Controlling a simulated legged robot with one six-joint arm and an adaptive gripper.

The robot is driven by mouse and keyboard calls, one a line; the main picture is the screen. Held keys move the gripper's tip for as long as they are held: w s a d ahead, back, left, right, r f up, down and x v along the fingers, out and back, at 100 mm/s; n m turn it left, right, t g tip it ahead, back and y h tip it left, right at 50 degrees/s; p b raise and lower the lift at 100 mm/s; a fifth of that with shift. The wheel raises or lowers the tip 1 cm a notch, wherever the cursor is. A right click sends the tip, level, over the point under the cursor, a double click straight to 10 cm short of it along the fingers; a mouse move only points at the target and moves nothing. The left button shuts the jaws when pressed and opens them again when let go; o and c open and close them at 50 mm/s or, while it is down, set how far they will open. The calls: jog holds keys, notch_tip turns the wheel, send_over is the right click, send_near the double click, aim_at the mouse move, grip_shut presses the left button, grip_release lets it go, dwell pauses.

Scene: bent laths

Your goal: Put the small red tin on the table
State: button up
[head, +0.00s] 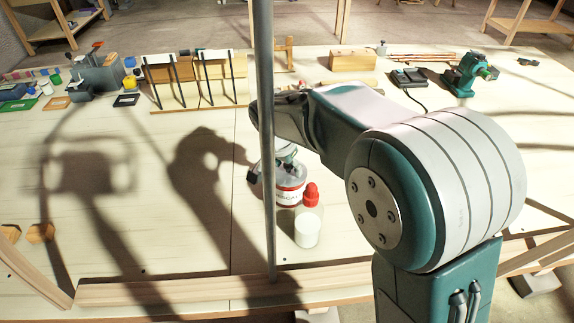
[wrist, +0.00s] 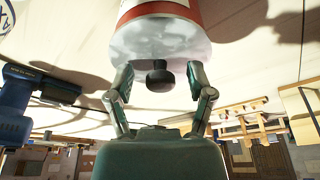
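In the wrist view the container (wrist: 165,10) shows a pale grey top with a dark round knob (wrist: 159,76). My gripper (wrist: 160,72) is over this top, its two fingers spread on either side of the knob with gaps between.
A thin grey pole (head: 266,120) crosses the view. A wooden box (head: 352,60) and a green tool (head: 465,75) stand at the back. The table's left middle is clear.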

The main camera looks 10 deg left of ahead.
jog(key=v, duration=0.7)
jog(key=shift+s+r, duration=0.1)
jog(key=shift+r, duration=0.3)
jog(key=s+d+r+n+y, duration=0.1)
jog(key=s+d+r, duration=0.25)
jog(key=d, duration=0.35)
jog(key=s+d+r+n, duration=0.15)
jog(key=s+d, duration=0.25)
jog(key=d, duration=0.4)
jog(key=s+d+f+n+t, duration=0.1)
jog(key=s+d+n+t, duration=0.1)
jog(key=s+d, duration=0.7)
jog(key=s, duration=0.5)
jog(key=shift+s+d+f+n+t, duration=0.15)
jog(key=shift+f+n+t, duration=0.2)
jog(key=shift+f+t, duration=0.05)
